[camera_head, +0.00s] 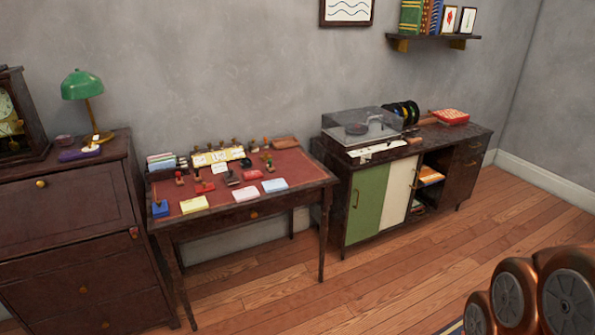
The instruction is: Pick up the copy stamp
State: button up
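A writing desk (312,171) with a red top stands in the middle left against the wall. Several small stamps with knob handles are on it, among them one at the left (180,178) and one at the back right (268,163). More small handles stand in a row behind a pale label strip (218,156). Labels are too small to read, so I cannot tell which one is the copy stamp. My gripper is out of view; copper-coloured parts of my arm show at the bottom right, well away from the desk.
A dark cabinet (75,235) with a green lamp (83,86) stands left. A sideboard (370,205) with a record player (362,128) stands right. The wooden floor (330,290) in front is clear.

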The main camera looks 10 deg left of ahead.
aim_at(269, 167)
jog(key=z, duration=0.1)
jog(key=i, duration=1.45)
jog(key=u, duration=0.75)
jog(key=i, duration=1)
jog(key=u, duration=1.45)
jog(key=i, duration=0.35)
jog(key=u, duration=0.3)
